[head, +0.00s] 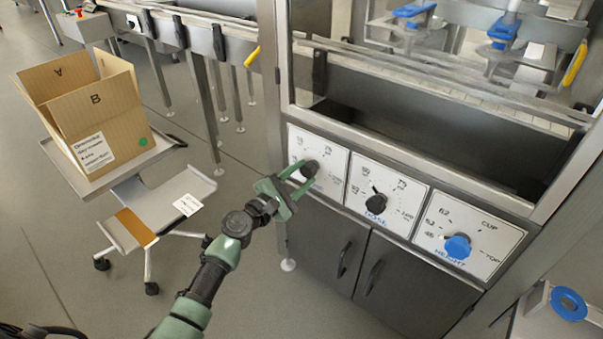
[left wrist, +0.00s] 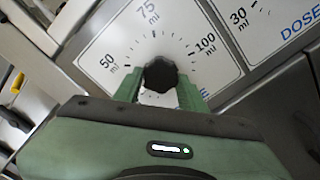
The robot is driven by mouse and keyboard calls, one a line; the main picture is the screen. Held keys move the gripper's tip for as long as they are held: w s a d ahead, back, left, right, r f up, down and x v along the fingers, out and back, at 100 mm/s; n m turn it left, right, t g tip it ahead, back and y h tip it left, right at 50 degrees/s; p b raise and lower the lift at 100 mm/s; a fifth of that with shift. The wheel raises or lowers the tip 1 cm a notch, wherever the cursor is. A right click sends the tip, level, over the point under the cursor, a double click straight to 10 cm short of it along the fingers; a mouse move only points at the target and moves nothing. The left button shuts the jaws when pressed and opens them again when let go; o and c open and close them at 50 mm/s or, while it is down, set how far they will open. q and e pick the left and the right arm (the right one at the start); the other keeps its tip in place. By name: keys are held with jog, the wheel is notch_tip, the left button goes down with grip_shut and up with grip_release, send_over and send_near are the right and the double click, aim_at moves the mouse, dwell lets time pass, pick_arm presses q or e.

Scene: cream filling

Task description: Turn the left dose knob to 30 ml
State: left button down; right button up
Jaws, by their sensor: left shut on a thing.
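The left dose knob (head: 311,168) is a black knob on a white dial panel (head: 333,192) at the left of the machine's front. My left gripper (head: 305,173) reaches it from the lower left, and its green fingers are shut on the knob. In the left wrist view the knob (left wrist: 161,75) sits between the two fingers (left wrist: 158,88). Marks for 50, 75 and 100 ml show above it. The lower part of this dial is hidden by the gripper, and I cannot tell which mark the knob points at. My right gripper is not in view.
A second black dose knob (head: 376,204) and a blue height knob (head: 457,246) sit to the right on their own panels. Grey cabinet doors (head: 350,265) are below. An open cardboard box (head: 95,115) stands on a cart at the left.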

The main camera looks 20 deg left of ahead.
pick_arm(q)
jog(key=shift+f+n, duration=0.1)
jog(key=shift+n, duration=0.4)
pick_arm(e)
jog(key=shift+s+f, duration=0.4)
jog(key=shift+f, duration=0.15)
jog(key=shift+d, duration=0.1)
pick_arm(q)
jog(key=c, duration=0.8)
grip_release()
